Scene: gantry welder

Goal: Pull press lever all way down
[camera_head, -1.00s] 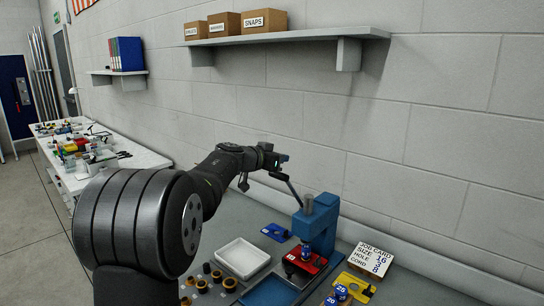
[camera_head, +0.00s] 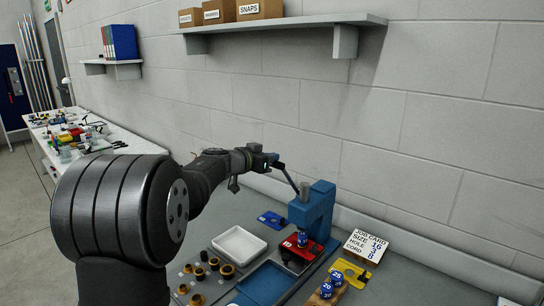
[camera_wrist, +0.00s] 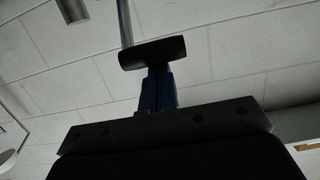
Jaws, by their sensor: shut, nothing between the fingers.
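The blue press (camera_head: 318,210) stands on the bench with a grey cylinder on top. Its lever (camera_head: 290,180) slopes up and left from the press head, so it is raised. My gripper (camera_head: 268,160) is at the lever's upper end, shut with nothing between its fingers. In the wrist view, the lever's dark grip (camera_wrist: 152,52) lies across the tips of my blue fingers (camera_wrist: 158,92), and the metal rod (camera_wrist: 125,22) runs upward from the grip's left end. I cannot tell whether fingers and grip touch.
A red plate (camera_head: 300,247) sits under the press. A white tray (camera_head: 239,243), a blue tray (camera_head: 265,284) and several small round parts (camera_head: 213,263) lie to its left. A yellow plate (camera_head: 350,270), blue numbered pieces (camera_head: 327,288) and a job card (camera_head: 365,246) are at right.

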